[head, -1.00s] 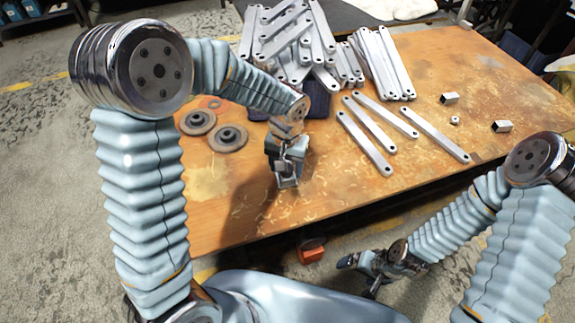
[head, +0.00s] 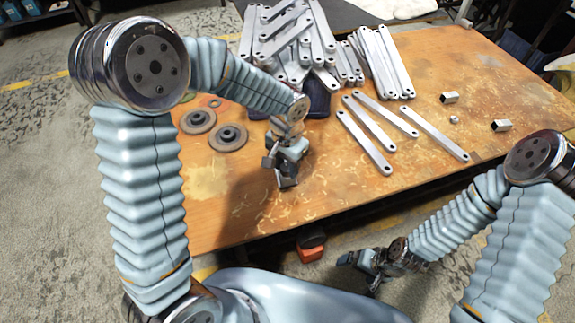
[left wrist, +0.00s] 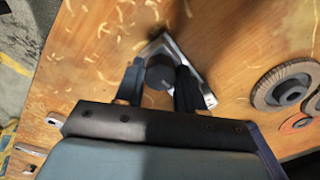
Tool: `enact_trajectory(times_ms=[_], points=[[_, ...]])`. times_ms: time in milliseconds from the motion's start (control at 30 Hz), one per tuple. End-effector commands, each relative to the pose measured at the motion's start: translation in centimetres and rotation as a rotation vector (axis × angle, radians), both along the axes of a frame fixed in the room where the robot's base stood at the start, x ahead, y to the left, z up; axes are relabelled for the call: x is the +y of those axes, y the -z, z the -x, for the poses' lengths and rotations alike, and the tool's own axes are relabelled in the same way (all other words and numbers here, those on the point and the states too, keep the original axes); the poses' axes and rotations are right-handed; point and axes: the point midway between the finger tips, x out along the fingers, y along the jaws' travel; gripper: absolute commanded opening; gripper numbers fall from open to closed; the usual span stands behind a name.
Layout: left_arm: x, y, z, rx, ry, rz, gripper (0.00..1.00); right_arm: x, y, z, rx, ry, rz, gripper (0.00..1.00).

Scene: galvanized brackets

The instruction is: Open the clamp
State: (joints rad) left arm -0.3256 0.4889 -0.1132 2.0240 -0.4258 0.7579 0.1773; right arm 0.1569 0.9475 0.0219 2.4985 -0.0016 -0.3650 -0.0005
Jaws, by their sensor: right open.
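The clamp is a bright metal angled piece (left wrist: 192,75) with a dark round knob (left wrist: 160,72), lying on the wooden table. In the head view, the clamp (head: 288,182) shows small and partly hidden below my left gripper (head: 284,166). In the left wrist view, the fingers of my left gripper (left wrist: 159,84) stand on either side of the knob and appear shut on it. Part of the metal piece is hidden behind the fingers and knob. My right gripper (head: 358,268) is open and empty, in front of the table and below its top.
Two grinding discs (head: 228,138) lie left of my left gripper. Flat galvanized brackets (head: 366,143) lie loose at the middle, with a large pile (head: 290,40) behind. Small metal blocks (head: 450,98) lie to the right. An orange object (head: 312,252) is below the front edge.

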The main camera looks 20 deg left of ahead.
Motion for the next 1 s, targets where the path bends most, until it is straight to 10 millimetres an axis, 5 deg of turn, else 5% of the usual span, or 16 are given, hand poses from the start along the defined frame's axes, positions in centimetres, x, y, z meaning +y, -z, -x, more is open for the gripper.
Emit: enact_trajectory(times_ms=[367,667,967,1000], points=[[0.0,0.2,0.0,-0.001,-0.043,0.000,0.08,0.0,0.4,0.0,0.000,0.000,0.000,0.97],[-0.1,0.1,0.0,-0.001,-0.711,-0.001,0.08,0.0,2.1,0.0,0.000,0.000,0.000,0.97],[-0.1,-0.3,0.0,0.000,-1.414,-0.002,0.08,0.0,0.6,0.0,0.000,0.000,0.000,0.97],[0.0,0.0,0.0,0.001,-1.420,-0.002,0.43,0.0,0.9,0.0,0.000,0.000,0.000,0.97]])
